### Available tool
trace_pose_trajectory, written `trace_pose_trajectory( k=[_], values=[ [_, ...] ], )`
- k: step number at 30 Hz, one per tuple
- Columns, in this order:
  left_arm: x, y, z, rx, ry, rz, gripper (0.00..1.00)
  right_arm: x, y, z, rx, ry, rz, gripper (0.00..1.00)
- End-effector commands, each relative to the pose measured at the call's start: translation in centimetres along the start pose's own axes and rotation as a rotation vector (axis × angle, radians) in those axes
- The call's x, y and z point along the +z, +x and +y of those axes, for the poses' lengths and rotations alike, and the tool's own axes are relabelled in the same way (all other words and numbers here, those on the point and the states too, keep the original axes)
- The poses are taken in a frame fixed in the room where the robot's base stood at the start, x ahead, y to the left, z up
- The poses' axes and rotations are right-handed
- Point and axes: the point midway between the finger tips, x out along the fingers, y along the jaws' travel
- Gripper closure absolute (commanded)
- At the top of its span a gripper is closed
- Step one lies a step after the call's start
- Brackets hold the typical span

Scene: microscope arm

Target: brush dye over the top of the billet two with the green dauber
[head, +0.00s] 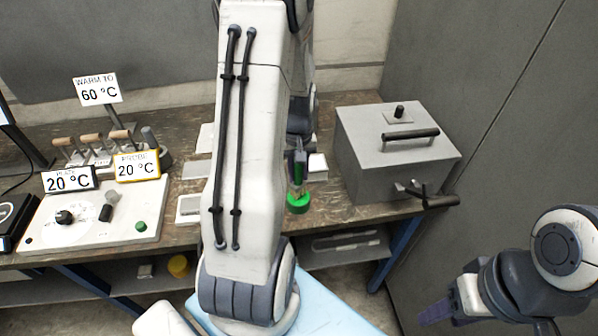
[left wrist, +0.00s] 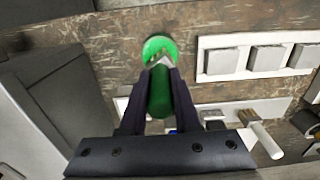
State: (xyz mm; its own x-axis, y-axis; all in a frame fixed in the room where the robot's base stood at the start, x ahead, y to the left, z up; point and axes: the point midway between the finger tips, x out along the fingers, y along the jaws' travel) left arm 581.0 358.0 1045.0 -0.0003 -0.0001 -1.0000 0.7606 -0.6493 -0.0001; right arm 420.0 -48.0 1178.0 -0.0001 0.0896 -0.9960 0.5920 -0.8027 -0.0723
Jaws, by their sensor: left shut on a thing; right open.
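My left gripper (head: 299,172) is shut on the green dauber, whose green handle (left wrist: 160,92) stands between the fingers in the left wrist view. Its pale tip points at a round green pot (left wrist: 158,48), which also shows in the head view (head: 298,204). I cannot tell whether the tip touches the pot. Three grey square billets (left wrist: 265,58) lie in a row on a white tray (left wrist: 203,73), to the right of the dauber; no number is readable on them. In the head view my left arm hides most of this row. My right gripper (head: 440,312) is open and empty at lower right.
A grey box with handles (head: 392,150) stands on the bench, right of the pot. A white panel (head: 95,225) with knobs and temperature signs is at left. A brush (left wrist: 262,137) lies beyond the billets. Several wooden-handled tools (head: 92,146) stand at back left.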

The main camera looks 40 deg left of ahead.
Motion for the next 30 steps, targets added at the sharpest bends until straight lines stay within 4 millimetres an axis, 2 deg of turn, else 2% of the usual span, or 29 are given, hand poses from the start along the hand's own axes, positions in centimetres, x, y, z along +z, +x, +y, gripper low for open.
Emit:
trace_pose_trajectory(
  k=[30],
  values=[
    [-0.02, 0.77, 0.01, 0.0, 0.0, 0.001, 1.0, 0.03, 0.57, 0.04, 0.0, 0.0, 0.0, 0.5]
  ],
)
